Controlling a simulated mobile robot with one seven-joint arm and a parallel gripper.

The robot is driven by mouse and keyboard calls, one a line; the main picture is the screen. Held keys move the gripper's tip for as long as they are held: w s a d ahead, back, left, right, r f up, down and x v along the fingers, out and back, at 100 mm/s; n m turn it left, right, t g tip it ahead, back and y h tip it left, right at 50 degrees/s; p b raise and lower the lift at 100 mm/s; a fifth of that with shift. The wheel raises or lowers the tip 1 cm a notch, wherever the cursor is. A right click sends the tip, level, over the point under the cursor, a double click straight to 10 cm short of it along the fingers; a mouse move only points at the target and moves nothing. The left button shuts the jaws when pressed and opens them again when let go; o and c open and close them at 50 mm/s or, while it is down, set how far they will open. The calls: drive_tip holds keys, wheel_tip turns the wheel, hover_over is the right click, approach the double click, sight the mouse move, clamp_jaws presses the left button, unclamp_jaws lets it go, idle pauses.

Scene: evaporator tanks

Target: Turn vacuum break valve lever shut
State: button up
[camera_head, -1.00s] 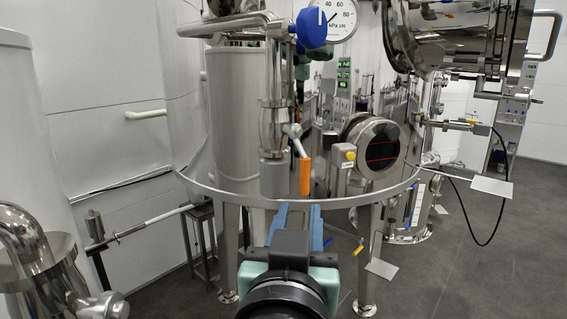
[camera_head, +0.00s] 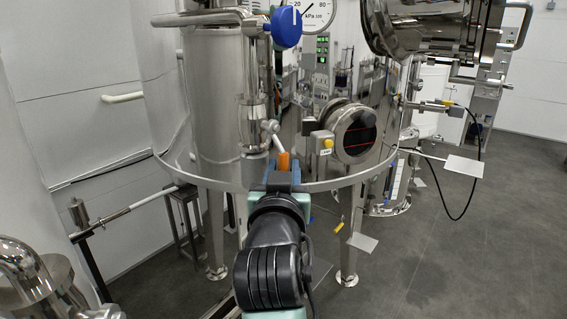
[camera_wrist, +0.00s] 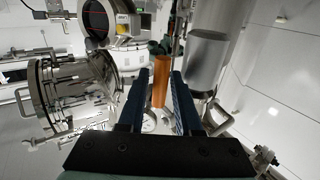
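The vacuum break valve lever has an orange handle (camera_head: 284,161) on a pale metal stem that slants down to the right from a steel vertical pipe (camera_head: 252,110). My gripper (camera_head: 283,176) is directly below and in front of the handle in the head view, hiding its lower part. In the wrist view my gripper (camera_wrist: 158,95) is open, with blue-padded fingers on either side. The orange handle (camera_wrist: 160,80) stands between the fingers in that view, with a gap on each side. I cannot tell how deep it sits between them.
A blue knob (camera_head: 287,27) and a pressure gauge (camera_head: 318,14) are above the lever. A steel ring rail (camera_head: 335,183) runs around the tank just behind my gripper. A round dark port (camera_head: 356,135) and yellow button box (camera_head: 324,143) are to the right.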

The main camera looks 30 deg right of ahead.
drive_tip(key=shift+w, duration=0.1)
clamp_jaws()
idle(1.4)
